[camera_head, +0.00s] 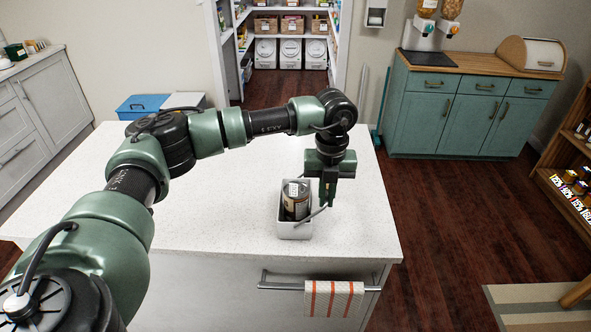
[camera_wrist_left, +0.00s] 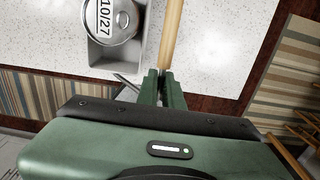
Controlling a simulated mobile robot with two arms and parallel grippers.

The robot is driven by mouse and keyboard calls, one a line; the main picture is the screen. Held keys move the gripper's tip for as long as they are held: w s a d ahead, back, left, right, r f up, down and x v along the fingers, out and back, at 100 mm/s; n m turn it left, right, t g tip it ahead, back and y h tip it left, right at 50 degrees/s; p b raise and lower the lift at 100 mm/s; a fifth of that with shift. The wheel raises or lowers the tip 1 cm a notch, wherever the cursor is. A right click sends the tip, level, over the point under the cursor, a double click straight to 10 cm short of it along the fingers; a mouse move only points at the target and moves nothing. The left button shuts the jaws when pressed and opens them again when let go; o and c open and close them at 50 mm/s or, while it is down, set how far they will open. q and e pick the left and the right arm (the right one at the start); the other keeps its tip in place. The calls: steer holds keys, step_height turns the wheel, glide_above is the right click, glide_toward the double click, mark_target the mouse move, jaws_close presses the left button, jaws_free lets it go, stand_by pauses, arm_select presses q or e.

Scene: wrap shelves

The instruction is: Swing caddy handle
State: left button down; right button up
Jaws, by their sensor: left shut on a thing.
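A small light grey caddy (camera_head: 295,231) stands near the front edge of the white island, with a labelled can (camera_head: 296,200) upright in it. The can's lid (camera_wrist_left: 110,20) and the caddy wall (camera_wrist_left: 104,63) show in the left wrist view. The caddy's handle has a thin grey side strut (camera_head: 312,215) and a wooden grip bar (camera_wrist_left: 172,35). The handle leans out to the right of the caddy. My left gripper (camera_head: 328,202) is beside the caddy's right wall, shut on the handle; its fingertips (camera_wrist_left: 161,75) meet the wooden bar. My right gripper is out of view.
The white island top (camera_head: 220,200) is clear around the caddy. A striped towel (camera_head: 333,298) hangs on a rail at the island's front. A blue bin (camera_head: 142,106) stands behind the island. Teal cabinets (camera_head: 455,115) stand across the floor at the right.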

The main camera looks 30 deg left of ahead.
arm_select(q)
steer(key=shift+w+d+f, duration=0.15)
steer(key=shift+d+f, duration=0.1)
stand_by(0.3)
steer(key=shift+w+d+f+b, duration=0.3)
steer(key=shift+d+f+b, duration=0.15)
steer(key=shift+f+b, duration=0.2)
steer(key=c, duration=1.7)
jaws_free()
steer(key=shift+r, duration=0.2)
